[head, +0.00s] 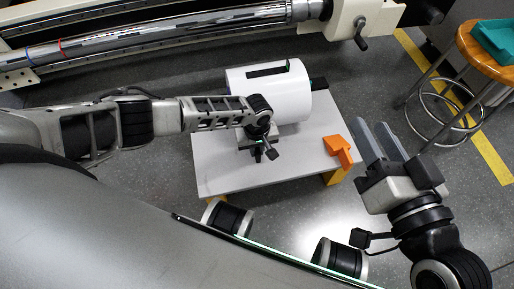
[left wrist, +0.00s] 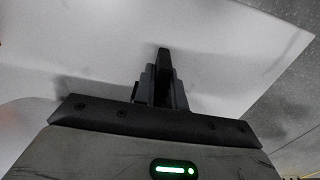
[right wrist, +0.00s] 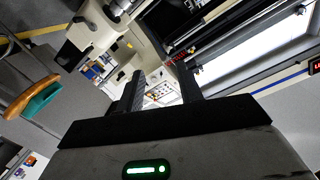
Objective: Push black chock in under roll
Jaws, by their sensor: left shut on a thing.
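The white roll (head: 280,92) lies on a low white table (head: 225,172). My left gripper (head: 257,150) points down at the near side of the roll, close above the table. In the left wrist view its fingers (left wrist: 163,95) are shut on a narrow black piece, the black chock (left wrist: 163,58), with pale surfaces behind it. The arm hides most of the chock in the head view, and I cannot tell whether it touches the roll. My right gripper (head: 378,142) is open and empty, right of the table.
An orange angled block (head: 339,150) lies at the table's right edge. A dark piece (head: 318,84) shows at the roll's right end. A round wooden stool (head: 487,50) with a green tray (head: 497,38) stands at the right. A machine with long metal rollers (head: 150,42) runs along the back.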

